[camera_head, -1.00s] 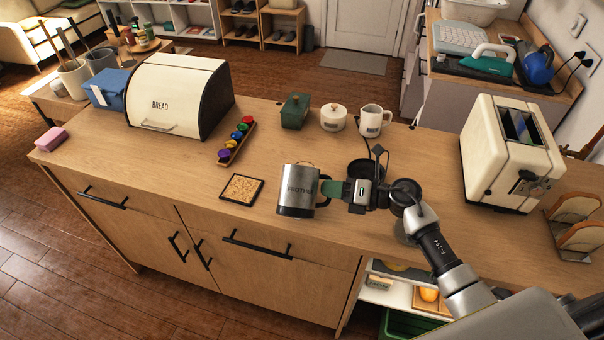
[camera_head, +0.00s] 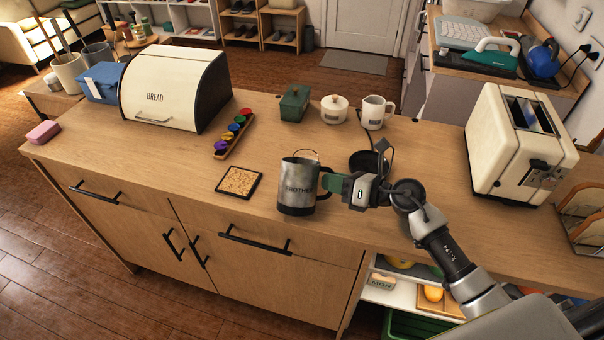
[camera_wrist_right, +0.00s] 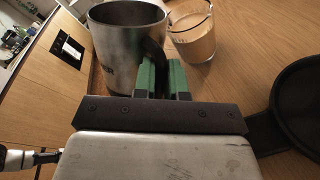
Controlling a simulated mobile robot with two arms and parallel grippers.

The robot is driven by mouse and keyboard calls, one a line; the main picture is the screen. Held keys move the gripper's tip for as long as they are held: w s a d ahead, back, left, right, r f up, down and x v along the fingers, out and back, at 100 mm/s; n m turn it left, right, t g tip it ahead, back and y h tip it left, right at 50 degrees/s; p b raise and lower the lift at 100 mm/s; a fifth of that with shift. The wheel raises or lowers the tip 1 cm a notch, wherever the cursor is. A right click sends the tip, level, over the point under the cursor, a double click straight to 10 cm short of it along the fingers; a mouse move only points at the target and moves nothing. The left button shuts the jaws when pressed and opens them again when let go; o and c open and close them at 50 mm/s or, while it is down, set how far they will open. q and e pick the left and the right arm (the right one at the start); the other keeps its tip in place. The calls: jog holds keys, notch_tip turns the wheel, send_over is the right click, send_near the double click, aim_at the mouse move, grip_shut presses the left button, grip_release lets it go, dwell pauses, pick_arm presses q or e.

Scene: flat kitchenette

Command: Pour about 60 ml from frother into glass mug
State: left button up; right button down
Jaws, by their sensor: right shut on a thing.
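The frother (camera_head: 297,190) is a steel pitcher with a dark base and its name on the side. It looks upright, near the counter's front edge. My right gripper (camera_head: 331,184) is shut on its handle from the right; the green fingers (camera_wrist_right: 161,78) show in the wrist view. I cannot tell whether the frother touches the counter. The glass mug (camera_wrist_right: 194,36) stands close beside it in the wrist view, with light brown liquid inside. In the head view the frother hides most of the mug; only its rim (camera_head: 308,153) shows behind. My left gripper is not in view.
A black round base (camera_head: 362,160) lies behind my right gripper. A cork coaster (camera_head: 239,181) is left of the frother. A white mug (camera_head: 373,112), a lidded pot (camera_head: 334,109) and a green box (camera_head: 294,103) stand behind. A toaster (camera_head: 520,145) is at right.

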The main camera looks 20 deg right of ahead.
aim_at(314, 186)
jog(key=s+a+n+t+b, duration=0.1)
jog(key=n+b, duration=0.1)
jog(key=s+n+b, duration=0.1)
jog(key=b, duration=0.2)
jog(key=shift+s+a+f+n+t, duration=0.1)
jog(key=shift+s+a+n+t, duration=0.3)
jog(key=shift+s+a+r+n+t+b, duration=0.3)
jog(key=shift+r+n+b, duration=0.1)
jog(key=shift+b, duration=0.35)
jog(key=shift+s+a+r+n, duration=0.2)
jog(key=shift+s+r+n, duration=0.1)
jog(key=shift+r, duration=0.15)
jog(key=shift+w, duration=0.1)
